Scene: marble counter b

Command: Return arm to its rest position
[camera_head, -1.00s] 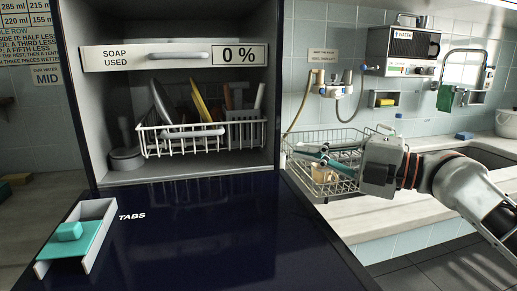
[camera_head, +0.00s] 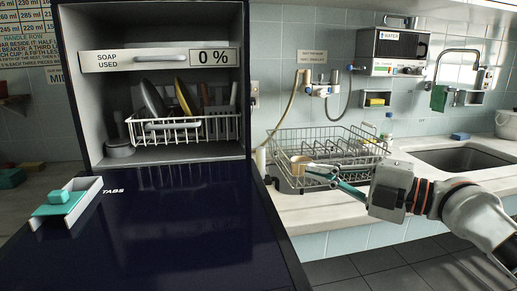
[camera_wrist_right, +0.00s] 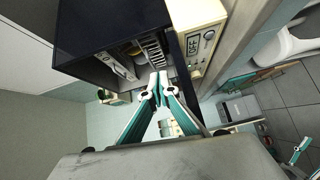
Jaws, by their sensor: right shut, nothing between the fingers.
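My right gripper (camera_head: 320,172) reaches in from the right in the head view, with teal fingers pointing left. It hangs in front of the wire dish rack (camera_head: 345,140) on the counter. Its fingertips appear close to a small tan cup (camera_head: 300,163) in the rack; I cannot tell whether they touch. The right wrist view shows the fingertips (camera_wrist_right: 158,77) together and empty, with the open dark cabinet beyond. My left gripper does not show in the head view.
The open dishwasher (camera_head: 245,90) has its dark door (camera_head: 190,235) lowered, with a tabs drawer (camera_head: 90,190) holding a teal block (camera_head: 58,197). Inside stands a white basket (camera_head: 180,138) with dishes. A sink (camera_head: 460,158) and free counter lie right of the rack.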

